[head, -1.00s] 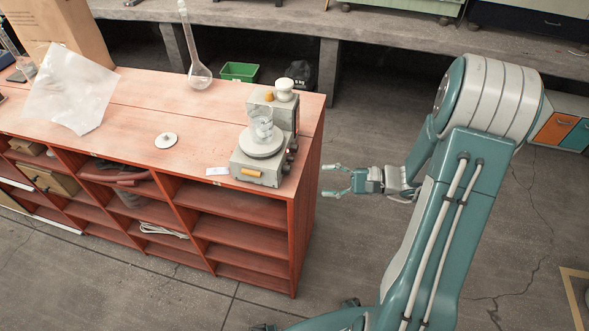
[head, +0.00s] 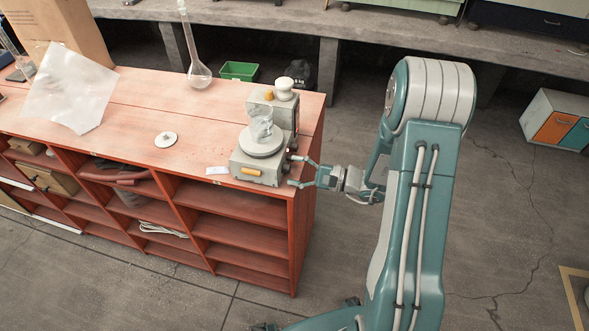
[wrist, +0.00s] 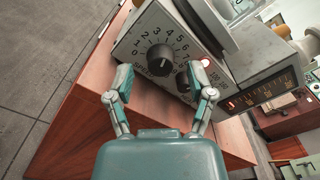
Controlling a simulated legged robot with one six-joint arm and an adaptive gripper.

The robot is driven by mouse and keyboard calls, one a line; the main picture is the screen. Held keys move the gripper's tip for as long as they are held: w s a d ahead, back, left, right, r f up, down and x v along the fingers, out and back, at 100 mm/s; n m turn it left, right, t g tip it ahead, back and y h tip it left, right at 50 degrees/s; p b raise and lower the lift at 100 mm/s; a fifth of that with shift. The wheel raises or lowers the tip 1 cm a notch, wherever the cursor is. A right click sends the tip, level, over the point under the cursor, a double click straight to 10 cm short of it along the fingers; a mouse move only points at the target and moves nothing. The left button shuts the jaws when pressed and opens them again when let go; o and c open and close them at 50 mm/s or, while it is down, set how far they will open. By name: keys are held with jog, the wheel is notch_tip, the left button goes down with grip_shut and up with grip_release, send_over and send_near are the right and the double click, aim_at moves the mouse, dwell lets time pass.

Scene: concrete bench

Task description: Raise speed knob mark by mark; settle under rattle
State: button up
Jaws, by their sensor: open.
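The grey stirrer-like device (head: 262,168) stands at the right end of the red bench, with a glass beaker (head: 261,124) on its round plate (head: 261,146). In the wrist view, its side panel carries a black knob (wrist: 160,60) with a numbered scale around it. A second dark knob (wrist: 183,82) sits lower right, partly behind a finger. The knob's exact mark is too small to read. My gripper (head: 296,172) is open and empty at the device's right side; its fingers (wrist: 165,89) show below the numbered knob, apart from it.
Another grey unit with a red display (wrist: 252,97) stands behind the device.

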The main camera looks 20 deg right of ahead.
jog(key=shift+w+a, duration=0.15)
jog(key=shift+a, duration=0.05)
grip_shut()
jog(key=m, duration=0.5)
dwell(0.3)
grip_release()
